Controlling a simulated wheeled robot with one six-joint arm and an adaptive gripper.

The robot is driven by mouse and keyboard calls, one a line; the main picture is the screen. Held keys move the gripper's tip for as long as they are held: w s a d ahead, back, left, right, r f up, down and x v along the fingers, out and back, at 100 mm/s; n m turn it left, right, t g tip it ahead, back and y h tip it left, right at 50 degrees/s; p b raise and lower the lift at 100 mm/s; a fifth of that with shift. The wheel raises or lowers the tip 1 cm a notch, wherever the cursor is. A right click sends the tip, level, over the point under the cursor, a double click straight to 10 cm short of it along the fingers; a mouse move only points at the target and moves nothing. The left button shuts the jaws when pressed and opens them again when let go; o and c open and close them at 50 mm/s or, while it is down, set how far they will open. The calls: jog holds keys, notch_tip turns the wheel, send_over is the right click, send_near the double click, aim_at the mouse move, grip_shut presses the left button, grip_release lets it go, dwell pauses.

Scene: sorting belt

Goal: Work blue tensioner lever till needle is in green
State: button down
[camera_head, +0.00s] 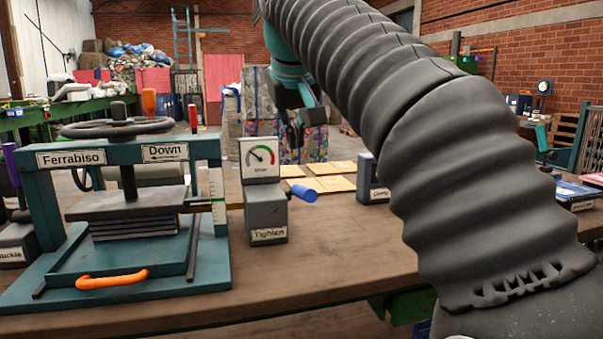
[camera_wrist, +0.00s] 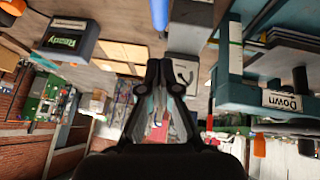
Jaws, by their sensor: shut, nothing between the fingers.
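The tensioner is a grey box labelled "Tighten" (camera_head: 266,212) on the wooden bench, with a white gauge (camera_head: 260,160) on top. The gauge has a coloured arc with green in it; its dark needle is too small to read surely. The blue lever (camera_head: 302,189) sticks out to the right of the box. In the wrist view, which is upside down, the blue lever (camera_wrist: 159,14) shows at the top edge and the gauge (camera_wrist: 184,74) is partly behind the fingers. My gripper (camera_head: 295,130) is shut and empty, above and apart from the lever; its fingertips (camera_wrist: 163,76) show in the wrist view.
A teal press labelled "Ferrabiso" (camera_head: 70,158) with a handwheel (camera_head: 117,127) stands left of the tensioner. A grey block (camera_head: 369,180) with a partly hidden label stands to the right. Flat cardboard pieces (camera_head: 330,180) lie behind. Bare bench (camera_head: 320,240) lies in front.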

aim_at(304, 193)
jog(key=f, duration=0.2)
jog(key=w+f+b, duration=0.1)
jog(key=f, duration=0.1)
jog(key=w+f, duration=0.1)
jog(key=f, duration=0.1)
jog(key=shift+d+f+b, duration=0.15)
jog(key=shift+d+b, duration=0.15)
jog(key=shift+d+f, duration=0.15)
jog(key=shift+f, duration=0.5)
jog(key=f+b, duration=0.1)
jog(key=b, duration=0.2)
jog(key=s+f+t+b, duration=0.1)
jog(key=f+b, duration=0.1)
jog(key=b, duration=0.1)
jog(key=s+f+t+b, duration=0.1)
jog(key=b, duration=0.2)
jog(key=shift+d+f+y, duration=0.25)
jog(key=shift+f+y, duration=0.05)
jog(key=f+b, duration=0.1)
jog(key=s+f+b, duration=0.1)
jog(key=f, duration=0.1)
jog(key=shift+d+f, duration=0.15)
jog(key=shift+f, duration=0.05)
jog(key=shift+r, duration=0.1)
